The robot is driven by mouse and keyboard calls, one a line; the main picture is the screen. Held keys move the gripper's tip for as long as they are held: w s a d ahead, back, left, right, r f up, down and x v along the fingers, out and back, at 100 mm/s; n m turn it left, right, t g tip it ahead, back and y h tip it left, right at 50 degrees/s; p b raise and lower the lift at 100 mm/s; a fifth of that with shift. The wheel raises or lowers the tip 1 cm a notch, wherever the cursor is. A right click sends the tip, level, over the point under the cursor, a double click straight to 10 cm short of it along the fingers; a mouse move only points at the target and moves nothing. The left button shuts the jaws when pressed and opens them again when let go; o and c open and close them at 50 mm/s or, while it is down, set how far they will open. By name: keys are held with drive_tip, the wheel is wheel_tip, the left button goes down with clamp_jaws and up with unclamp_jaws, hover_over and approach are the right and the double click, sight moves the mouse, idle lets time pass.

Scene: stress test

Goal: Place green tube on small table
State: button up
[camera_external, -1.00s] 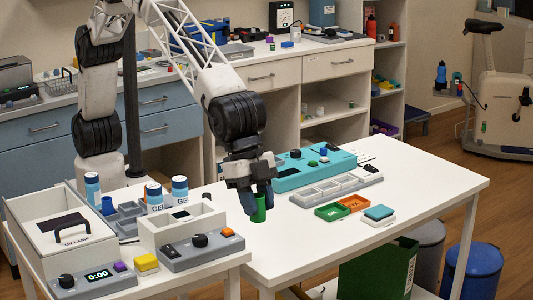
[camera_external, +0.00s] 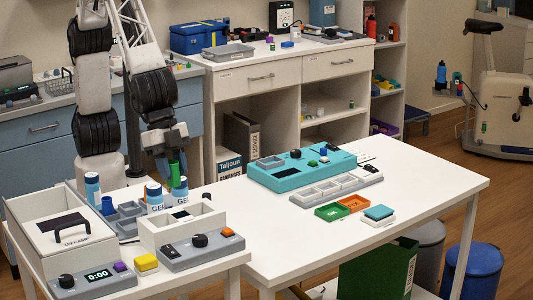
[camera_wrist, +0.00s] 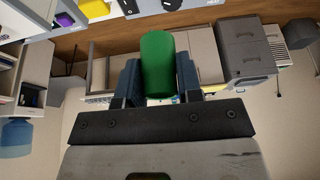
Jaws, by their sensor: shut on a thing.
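My gripper (camera_external: 176,178) is shut on the green tube (camera_external: 174,160) and holds it raised, close to the GEL bottles (camera_external: 154,196) at the left. In the wrist view the green tube (camera_wrist: 159,65) sits between the two blue-grey fingers (camera_wrist: 159,82), its far end clear of them. The small white table (camera_external: 160,281) at the front left carries a UV lamp box, bottles and instruments. The lower fingertips overlap the bottles in the picture, so their exact gap to them is unclear.
On the small table stand the UV lamp box (camera_external: 62,232), a white open box (camera_external: 182,222), a grey control unit (camera_external: 203,251) and a yellow block (camera_external: 146,262). The larger white table (camera_external: 340,245) at right has a teal device (camera_external: 303,165) and a clear front area.

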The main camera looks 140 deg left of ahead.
hover_over(128, 203)
drive_tip(key=w, duration=0.2)
wheel_tip(128, 203, down, 4)
drive_tip(key=r, duration=0.1)
drive_tip(key=shift+d+f, duration=0.15)
drive_tip(key=shift+f, duration=1.25)
drive_tip(key=shift+d+f, duration=0.15)
drive_tip(key=shift+f, duration=1.2)
drive_tip(key=shift+f, duration=0.2)
drive_tip(key=shift+f, duration=3.1)
drive_tip(key=shift+s+f, duration=0.2)
drive_tip(key=shift+f, duration=1.15)
drive_tip(key=o, duration=0.8)
drive_tip(key=shift+o, duration=1.2)
drive_tip(key=w+v, duration=0.1)
drive_tip(key=v, duration=0.8)
drive_tip(key=shift+r, duration=0.55)
drive_tip(key=shift+s+a, duration=0.1)
